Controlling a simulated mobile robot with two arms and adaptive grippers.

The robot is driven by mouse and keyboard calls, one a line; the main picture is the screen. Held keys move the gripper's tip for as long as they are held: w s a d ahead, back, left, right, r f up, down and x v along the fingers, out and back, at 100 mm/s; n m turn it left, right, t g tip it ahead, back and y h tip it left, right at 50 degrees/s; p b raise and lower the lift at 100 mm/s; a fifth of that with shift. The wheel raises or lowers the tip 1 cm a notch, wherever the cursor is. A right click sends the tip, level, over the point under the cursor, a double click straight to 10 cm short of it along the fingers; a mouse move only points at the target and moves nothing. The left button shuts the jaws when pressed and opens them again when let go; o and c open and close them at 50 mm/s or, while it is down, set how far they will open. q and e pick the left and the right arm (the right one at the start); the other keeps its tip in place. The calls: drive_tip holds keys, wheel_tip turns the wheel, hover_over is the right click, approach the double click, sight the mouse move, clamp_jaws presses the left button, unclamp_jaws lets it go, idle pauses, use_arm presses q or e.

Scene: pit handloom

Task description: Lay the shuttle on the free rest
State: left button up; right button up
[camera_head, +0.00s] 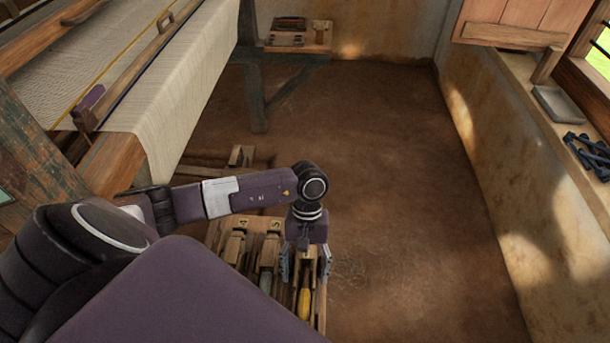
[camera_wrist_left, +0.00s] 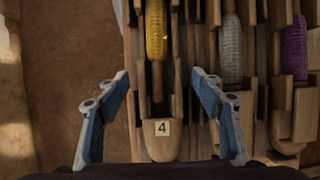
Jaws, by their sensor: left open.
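My left gripper (camera_head: 304,279) is open above the wooden rack (camera_head: 322,313). In the left wrist view its two fingers (camera_wrist_left: 159,77) stand apart on either side of a wooden shuttle end (camera_wrist_left: 160,142) marked 4, without visible contact. That shuttle carries a yellow bobbin (camera_wrist_left: 156,30), which also shows below the gripper in the head view (camera_head: 304,303). To its right in the wrist view lie pieces with a pale grey bobbin (camera_wrist_left: 231,50) and a purple bobbin (camera_wrist_left: 294,48). I cannot tell which rest is free. My right gripper is out of view.
The loom with its cream cloth (camera_head: 185,85) stands at left. A low bench with a tool tray (camera_head: 298,38) is at the back. A grey tray (camera_head: 560,105) and dark blue pieces (camera_head: 588,150) lie on the right ledge.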

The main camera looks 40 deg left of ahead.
use_arm(q)
drive_tip(key=shift+r+p, duration=1.85)
drive_tip(key=shift+r, duration=2.15)
